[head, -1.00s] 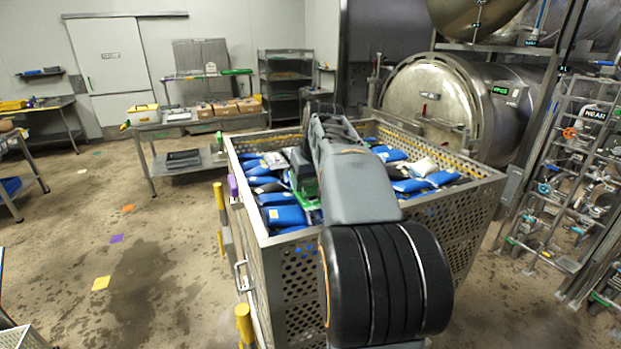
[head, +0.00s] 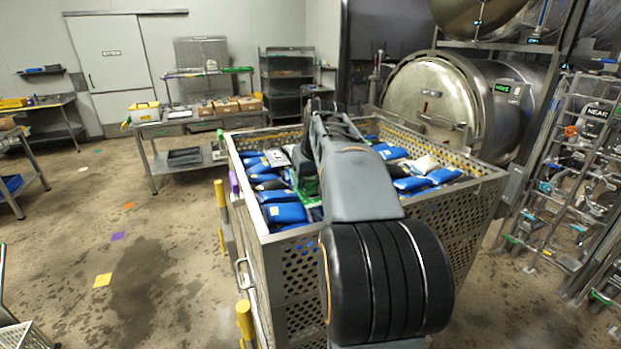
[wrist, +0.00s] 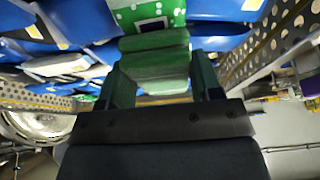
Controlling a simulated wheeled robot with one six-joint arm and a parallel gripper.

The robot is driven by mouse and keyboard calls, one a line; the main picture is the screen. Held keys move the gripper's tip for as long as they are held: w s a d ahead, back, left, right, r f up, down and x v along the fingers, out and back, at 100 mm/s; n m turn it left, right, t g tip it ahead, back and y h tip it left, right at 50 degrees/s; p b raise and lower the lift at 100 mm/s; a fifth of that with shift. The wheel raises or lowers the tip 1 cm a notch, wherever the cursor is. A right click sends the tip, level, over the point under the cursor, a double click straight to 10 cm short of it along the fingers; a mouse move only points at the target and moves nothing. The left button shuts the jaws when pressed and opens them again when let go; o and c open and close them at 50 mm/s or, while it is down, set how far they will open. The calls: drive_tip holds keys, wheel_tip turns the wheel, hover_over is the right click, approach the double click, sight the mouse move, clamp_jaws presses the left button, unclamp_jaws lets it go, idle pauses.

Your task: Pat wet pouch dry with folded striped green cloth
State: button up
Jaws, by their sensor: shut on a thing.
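My gripper (wrist: 160,72) is shut on the folded green cloth (wrist: 155,60), whose stripes show as lighter and darker green bands between the fingers. Just beyond the cloth in the wrist view lies a green pouch (wrist: 150,14) with white specks and a dark square on a white patch. The cloth's edge meets it in the picture; I cannot tell whether they touch. Which pouch is wet does not show clearly. In the head view my arm hides the gripper and most of the cloth; a bit of green (head: 308,186) shows beside it.
A perforated metal basket (head: 300,262) surrounds the work area, its walls rising above many blue pouches (head: 285,213). The round retort door (head: 415,95) stands behind it. A steel table (head: 185,122) is at the back left. The wet-patched floor at left is mostly open.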

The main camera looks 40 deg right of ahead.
drive_tip(key=shift+f+b, duration=0.35)
drive_tip(key=shift+f, duration=0.25)
idle(1.1)
drive_tip(key=shift+r, duration=0.15)
wheel_tip(320, 180, up, 5)
drive_tip(key=p, duration=0.4)
drive_tip(key=shift+r+p, duration=0.7)
drive_tip(key=shift+r, duration=0.3)
